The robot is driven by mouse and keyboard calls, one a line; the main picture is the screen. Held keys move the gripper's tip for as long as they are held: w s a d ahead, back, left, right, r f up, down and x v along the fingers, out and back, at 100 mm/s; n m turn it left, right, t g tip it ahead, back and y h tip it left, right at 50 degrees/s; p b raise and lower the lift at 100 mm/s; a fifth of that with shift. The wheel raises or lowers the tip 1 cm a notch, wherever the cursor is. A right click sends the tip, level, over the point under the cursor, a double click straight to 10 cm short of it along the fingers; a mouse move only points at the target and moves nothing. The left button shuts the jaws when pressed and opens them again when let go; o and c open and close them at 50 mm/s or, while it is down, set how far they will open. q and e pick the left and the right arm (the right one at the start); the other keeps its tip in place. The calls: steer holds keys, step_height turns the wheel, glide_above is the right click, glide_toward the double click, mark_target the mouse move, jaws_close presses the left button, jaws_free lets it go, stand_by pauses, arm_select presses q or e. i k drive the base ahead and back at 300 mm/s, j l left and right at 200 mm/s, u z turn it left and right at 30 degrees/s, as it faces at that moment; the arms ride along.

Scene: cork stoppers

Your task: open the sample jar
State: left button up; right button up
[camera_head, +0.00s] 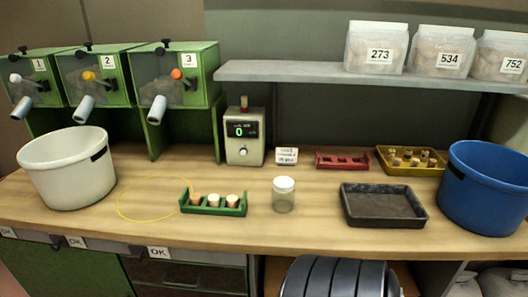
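The sample jar (284,201) is a small clear jar standing upright on the wooden counter, near the middle of the view. Its white lid (284,184) sits on top of it. The jar looks mostly empty, but its contents are too small to tell. Neither of my grippers shows in the head view, and nothing touches the jar.
A green rack (214,210) with three corks stands left of the jar; a dark tray (383,220) lies right. A white bucket (66,176) and blue bucket (484,194) flank the counter.

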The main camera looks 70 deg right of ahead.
mark_target(282, 202)
steer(key=z, duration=1.75)
